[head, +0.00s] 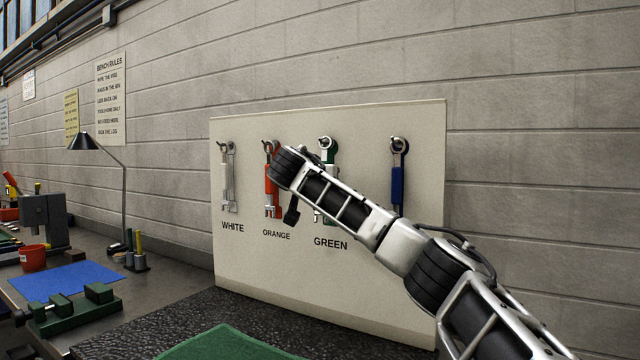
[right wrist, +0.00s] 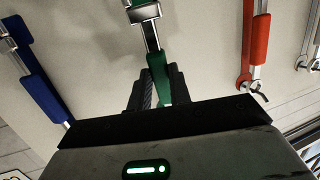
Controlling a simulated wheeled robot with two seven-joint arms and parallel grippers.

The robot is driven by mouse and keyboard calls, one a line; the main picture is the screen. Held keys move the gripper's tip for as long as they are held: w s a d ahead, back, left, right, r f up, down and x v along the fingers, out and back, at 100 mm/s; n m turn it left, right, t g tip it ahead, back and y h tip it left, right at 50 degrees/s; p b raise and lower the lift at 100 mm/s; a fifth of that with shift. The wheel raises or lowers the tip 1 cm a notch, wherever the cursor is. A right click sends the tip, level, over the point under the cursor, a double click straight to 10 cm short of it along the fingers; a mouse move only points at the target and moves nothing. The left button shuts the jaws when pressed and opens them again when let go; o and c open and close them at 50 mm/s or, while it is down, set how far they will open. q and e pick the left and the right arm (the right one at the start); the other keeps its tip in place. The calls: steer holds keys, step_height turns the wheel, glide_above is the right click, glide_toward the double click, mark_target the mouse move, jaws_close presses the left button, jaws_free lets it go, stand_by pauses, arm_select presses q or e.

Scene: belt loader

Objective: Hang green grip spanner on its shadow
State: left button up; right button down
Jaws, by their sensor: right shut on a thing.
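The green grip spanner (head: 328,150) is upright against the pale tool board (head: 300,264), above the GREEN label. Its ring end is at the hook there; whether it bears on the hook I cannot tell. My wrist and forearm cover part of it. In the right wrist view my right gripper (right wrist: 161,84) is shut on the green grip of the spanner (right wrist: 146,32), with the silver shank running up between the fingers. Its painted shadow is not clearly told apart from the spanner. My left gripper is not in view.
White (head: 228,178), orange (head: 270,178) and blue (head: 397,182) spanners hang on either side, close by. The board stands on a dark bench with a green mat (head: 225,345). A lamp (head: 124,190), red cup (head: 33,258) and blue sheet (head: 65,282) are at left.

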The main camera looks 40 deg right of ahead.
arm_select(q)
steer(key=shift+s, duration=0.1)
arm_select(e)
steer(key=c, duration=1.2)
jaws_free()
arm_select(q)
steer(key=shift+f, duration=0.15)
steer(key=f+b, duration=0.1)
steer(key=b, duration=0.1)
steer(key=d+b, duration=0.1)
steer(key=b, duration=0.2)
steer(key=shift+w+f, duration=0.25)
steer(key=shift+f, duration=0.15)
arm_select(e)
steer(key=v, duration=1.6)
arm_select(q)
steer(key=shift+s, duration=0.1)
arm_select(e)
steer(key=shift+s, duration=0.15)
